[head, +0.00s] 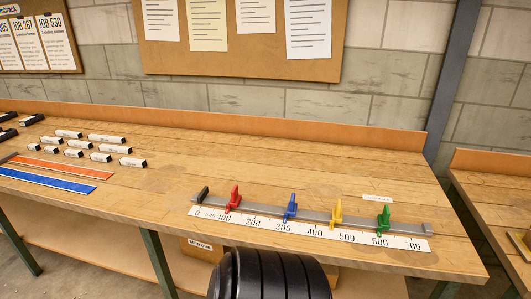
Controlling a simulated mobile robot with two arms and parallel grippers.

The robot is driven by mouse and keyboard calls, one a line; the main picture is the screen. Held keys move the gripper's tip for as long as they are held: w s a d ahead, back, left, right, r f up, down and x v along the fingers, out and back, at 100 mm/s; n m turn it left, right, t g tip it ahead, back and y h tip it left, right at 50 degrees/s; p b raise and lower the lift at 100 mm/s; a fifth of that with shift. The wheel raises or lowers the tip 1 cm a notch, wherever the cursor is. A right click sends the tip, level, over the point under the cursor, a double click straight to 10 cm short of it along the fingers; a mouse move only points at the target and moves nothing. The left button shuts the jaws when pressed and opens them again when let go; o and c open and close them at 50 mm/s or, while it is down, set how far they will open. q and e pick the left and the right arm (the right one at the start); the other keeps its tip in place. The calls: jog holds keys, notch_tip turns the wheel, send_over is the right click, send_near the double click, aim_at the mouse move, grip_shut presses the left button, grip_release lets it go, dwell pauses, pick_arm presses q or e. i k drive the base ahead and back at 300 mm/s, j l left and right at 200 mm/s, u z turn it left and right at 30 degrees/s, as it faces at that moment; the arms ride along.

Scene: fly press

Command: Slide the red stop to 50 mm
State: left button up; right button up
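The red stop (234,198) stands upright on a grey rail (262,207) on the wooden bench. Its foot is close to the 100 mark of the white scale (330,233), which runs from 0 at the left to 700 at the right. A small black block (202,194) sits at the rail's left end, near 0. There is a gap between that block and the red stop. Neither of my grippers is in view.
Blue (291,207), yellow (336,213) and green (383,217) stops stand further right on the same rail. A small label (377,197) lies behind it. Several labelled blocks (107,138) and red (62,167) and blue (45,181) strips lie at left.

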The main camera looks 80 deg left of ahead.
aim_at(235, 201)
jog(key=k+u, duration=0.1)
jog(key=u, duration=2.8)
